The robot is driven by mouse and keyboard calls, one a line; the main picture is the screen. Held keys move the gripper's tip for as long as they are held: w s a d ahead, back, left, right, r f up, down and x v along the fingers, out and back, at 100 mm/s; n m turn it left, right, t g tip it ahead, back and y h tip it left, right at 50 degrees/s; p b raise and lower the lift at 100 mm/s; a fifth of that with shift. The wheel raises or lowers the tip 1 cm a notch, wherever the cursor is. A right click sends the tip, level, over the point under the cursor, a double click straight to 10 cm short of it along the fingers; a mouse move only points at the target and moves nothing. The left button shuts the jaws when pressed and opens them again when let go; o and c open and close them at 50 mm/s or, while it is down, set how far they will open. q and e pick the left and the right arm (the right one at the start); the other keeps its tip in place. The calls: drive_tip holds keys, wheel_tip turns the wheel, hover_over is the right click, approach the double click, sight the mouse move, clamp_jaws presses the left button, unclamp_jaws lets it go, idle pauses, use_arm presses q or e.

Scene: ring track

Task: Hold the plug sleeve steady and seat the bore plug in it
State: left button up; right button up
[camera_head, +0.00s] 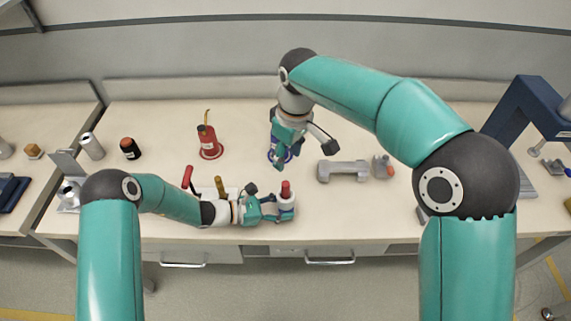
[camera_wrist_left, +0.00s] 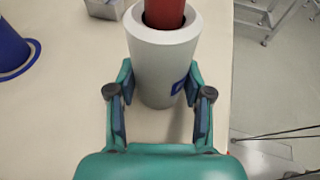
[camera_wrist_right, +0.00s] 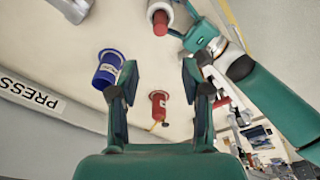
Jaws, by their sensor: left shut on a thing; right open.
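The plug sleeve (camera_wrist_left: 160,65) is a light grey, tapered cylinder with a blue label, standing near the front of the bench. The red bore plug (camera_wrist_left: 165,12) sits in its mouth with its top sticking out; how deep it goes is hidden. Both show in the head view, the sleeve (camera_head: 287,206) and the plug (camera_head: 286,187). My left gripper (camera_head: 282,208) is shut around the sleeve from the left. My right gripper (camera_head: 279,150) is open and empty, behind the sleeve, over a blue flanged piece. The right wrist view shows the plug (camera_wrist_right: 160,22) at the top, away from the fingers.
The blue piece (camera_wrist_right: 107,70) stands behind the sleeve. A red oil can (camera_head: 207,140) and a black bottle (camera_head: 130,148) stand left, a grey block (camera_head: 343,171) right. A blue press (camera_head: 524,108) stands far right. Red-handled (camera_head: 188,177) and yellow-handled tools are left of the sleeve.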

wheel_tip(320, 180, up, 6)
drive_tip(key=shift+s+d, duration=0.25)
use_arm(q)
drive_tip(key=o, duration=0.9)
drive_tip(key=shift+o, duration=0.2)
